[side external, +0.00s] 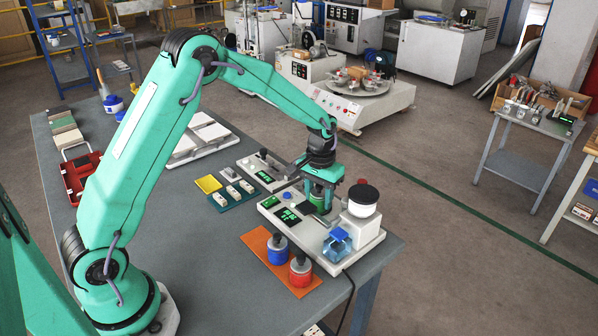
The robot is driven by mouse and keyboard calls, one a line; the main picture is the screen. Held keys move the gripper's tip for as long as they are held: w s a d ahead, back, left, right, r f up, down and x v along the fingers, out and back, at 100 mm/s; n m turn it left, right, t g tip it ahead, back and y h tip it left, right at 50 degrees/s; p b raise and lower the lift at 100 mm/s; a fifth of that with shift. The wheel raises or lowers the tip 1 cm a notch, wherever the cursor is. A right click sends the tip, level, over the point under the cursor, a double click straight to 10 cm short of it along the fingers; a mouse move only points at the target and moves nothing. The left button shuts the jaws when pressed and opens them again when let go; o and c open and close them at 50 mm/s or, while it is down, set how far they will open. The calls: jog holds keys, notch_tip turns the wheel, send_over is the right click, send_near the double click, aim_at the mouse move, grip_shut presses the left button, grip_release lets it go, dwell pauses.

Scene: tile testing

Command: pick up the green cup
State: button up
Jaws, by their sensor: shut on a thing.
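My gripper (320,193) points down over the white testing device near the right end of the table. It is shut on the green cup (319,203), which is small in the view and partly hidden by the fingers. The cup is at the device, beside its black-topped white part; I cannot tell whether it touches the surface below. A blue cup (278,254) and a red cup (300,272) stand upright on an orange mat (258,241) in front of the device.
The white device (318,238) has green displays, a black-topped white cylinder (364,200) and a clear blue block (337,244). The table front is clear.

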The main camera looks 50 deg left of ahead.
jog(key=shift+r, duration=0.15)
notch_tip(320, 180, up, 10)
jog(key=shift+f, duration=0.1)
dwell(0.5)
jog(key=shift+s, duration=0.1)
dwell(0.4)
jog(key=s+a+f, duration=0.1)
jog(key=s+f, duration=0.1)
jog(key=s, duration=0.6)
jog(key=s+a+f, duration=0.2)
jog(key=s+f, duration=0.1)
jog(key=s, duration=0.5)
jog(key=shift+s+f, duration=0.3)
jog(key=shift+s, duration=0.1)
jog(key=shift+f, duration=0.15)
jog(key=shift+f, duration=3)
jog(key=shift+f, duration=0.3)
